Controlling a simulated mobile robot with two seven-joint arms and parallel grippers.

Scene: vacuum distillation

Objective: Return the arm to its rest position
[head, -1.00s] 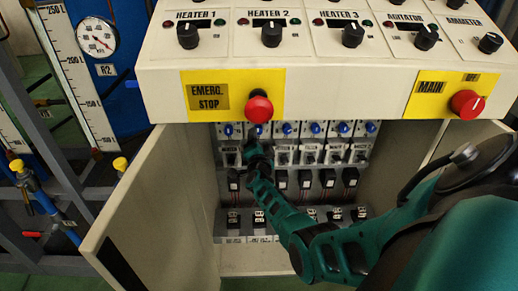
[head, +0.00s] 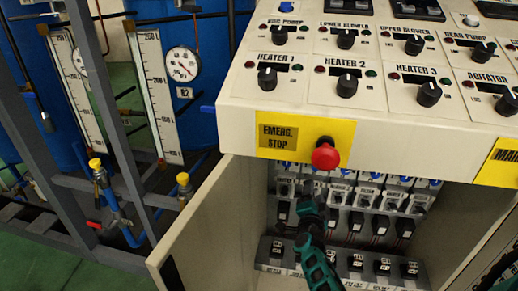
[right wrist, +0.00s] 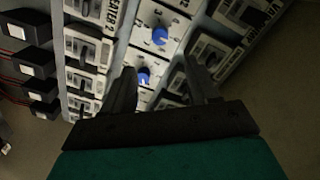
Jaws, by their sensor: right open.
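My right arm reaches into the open electrical cabinet below the control panel in the head view. My right gripper (head: 308,212) is in front of the breaker rows there, its fingers small and dark. In the right wrist view the right gripper (right wrist: 165,90) has its two fingers apart with nothing between them. Two blue knobs on white breaker modules (right wrist: 160,35) show beyond the fingertips. I cannot tell whether the fingers touch the modules. My left gripper is not in view.
The cabinet's left door (head: 215,225) stands open beside my arm. The control panel (head: 400,130) overhangs the cabinet, with a red emergency stop button (head: 325,155). Gauges, blue tanks and a grey frame (head: 95,110) with yellow-capped valves stand at the left.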

